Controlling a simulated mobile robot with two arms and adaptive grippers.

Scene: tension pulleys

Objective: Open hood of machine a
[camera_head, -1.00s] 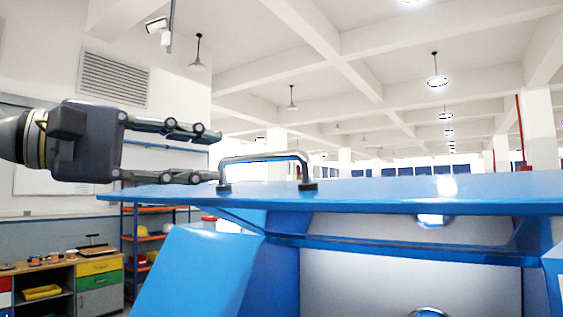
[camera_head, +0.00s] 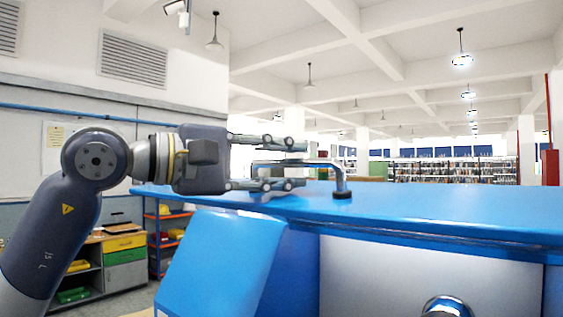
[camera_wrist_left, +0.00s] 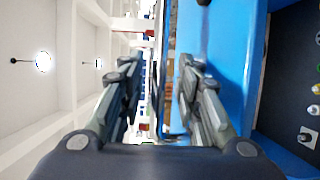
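The blue hood (camera_head: 430,208) of the machine spans the lower right of the head view, its top face visible and nearly level. It also shows in the left wrist view (camera_wrist_left: 226,45). A metal handle (camera_head: 337,172) with dark feet stands on the hood's left part. My left gripper (camera_head: 292,163) comes in from the left, its two fingers apart, one above the other. The handle's bar appears at the height of the gap between them; whether it lies truly between the fingers I cannot tell. The fingers partly hide the handle's left end. My right gripper is not in view.
Below the hood are a blue side panel (camera_head: 215,262), a pale front panel (camera_head: 400,280) and a round metal part (camera_head: 447,306). A workbench with drawers (camera_head: 122,252) and a shelf rack (camera_head: 165,235) stand at left. Above the hood is open room.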

